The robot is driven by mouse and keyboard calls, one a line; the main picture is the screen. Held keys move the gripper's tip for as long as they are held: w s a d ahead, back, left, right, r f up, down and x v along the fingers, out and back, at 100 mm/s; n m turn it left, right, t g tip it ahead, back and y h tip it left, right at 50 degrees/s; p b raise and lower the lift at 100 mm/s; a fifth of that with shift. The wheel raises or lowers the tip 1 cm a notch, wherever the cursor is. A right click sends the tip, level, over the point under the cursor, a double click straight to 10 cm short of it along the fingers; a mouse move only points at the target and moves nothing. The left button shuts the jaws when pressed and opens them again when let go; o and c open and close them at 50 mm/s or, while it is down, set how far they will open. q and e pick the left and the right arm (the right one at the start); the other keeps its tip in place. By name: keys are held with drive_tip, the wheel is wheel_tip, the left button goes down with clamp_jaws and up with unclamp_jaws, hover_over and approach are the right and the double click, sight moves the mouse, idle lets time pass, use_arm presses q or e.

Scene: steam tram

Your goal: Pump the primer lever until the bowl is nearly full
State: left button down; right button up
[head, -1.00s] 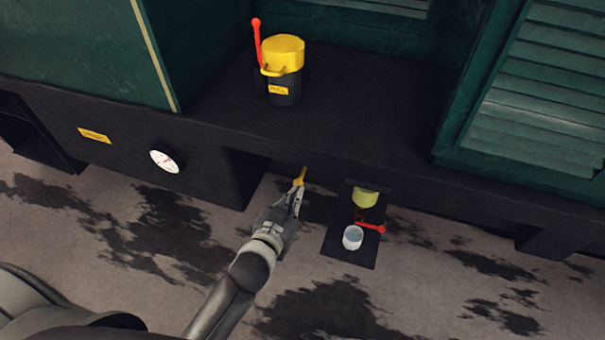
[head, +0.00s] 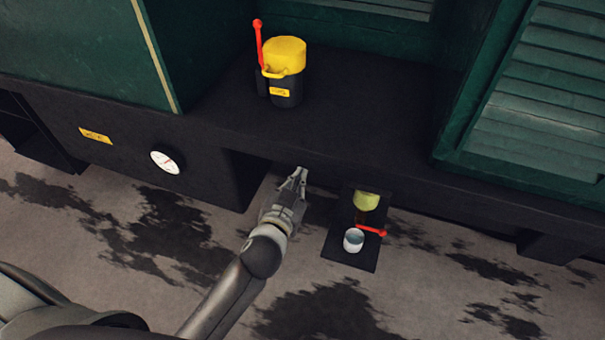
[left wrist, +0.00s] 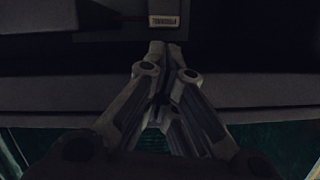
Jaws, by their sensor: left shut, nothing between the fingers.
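My left gripper (head: 299,178) is under the front edge of the tram's dark ledge; its fingers look closed with nothing between them. The fingers also show in the left wrist view (left wrist: 160,50), close together near a dark surface. My right gripper is not in view.
A red lever (head: 371,232) sits below the bowl, above a white cup (head: 353,241) on a black mat (head: 345,259). A yellow-topped black can with a red handle (head: 285,70) stands on the ledge (head: 350,115). A dial gauge (head: 165,162) is at left.

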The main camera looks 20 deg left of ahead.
use_arm(q)
drive_tip(key=w+f, duration=0.1)
drive_tip(key=w, duration=0.1)
drive_tip(key=w+f, duration=0.3)
drive_tip(key=w, duration=0.1)
drive_tip(key=shift+w+a+f, duration=0.3)
drive_tip(key=shift+a+f, duration=0.05)
drive_tip(key=shift+f, duration=0.05)
drive_tip(key=shift+a+f, duration=0.1)
drive_tip(key=shift+f, duration=0.35)
drive_tip(key=shift+b, duration=0.3)
